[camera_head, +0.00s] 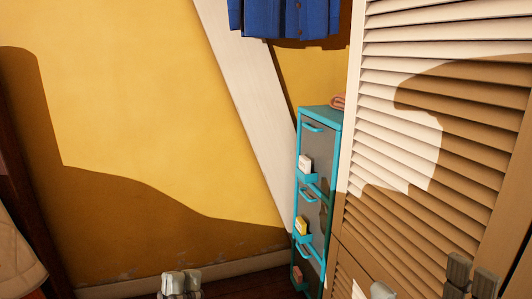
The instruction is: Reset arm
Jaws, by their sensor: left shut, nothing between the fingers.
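My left gripper (180,283) shows at the bottom edge, left of centre, in the head view. Its two pale grey fingertips are together, shut and empty, in front of the yellow wall and dark floor. Dark grey finger-like parts, which look like my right gripper (470,277), show at the bottom right in front of the louvred door (435,130). The rest of them is cut off by the frame, and I cannot tell whether they are open or shut. Neither gripper appears to hold anything.
A narrow turquoise cabinet (302,203) with several drawers stands between the wall and the louvred door. A folded pinkish cloth (338,101) lies on top. Blue clothing (285,18) hangs above. Pale fabric (17,262) shows at the lower left. The yellow wall (140,100) is bare.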

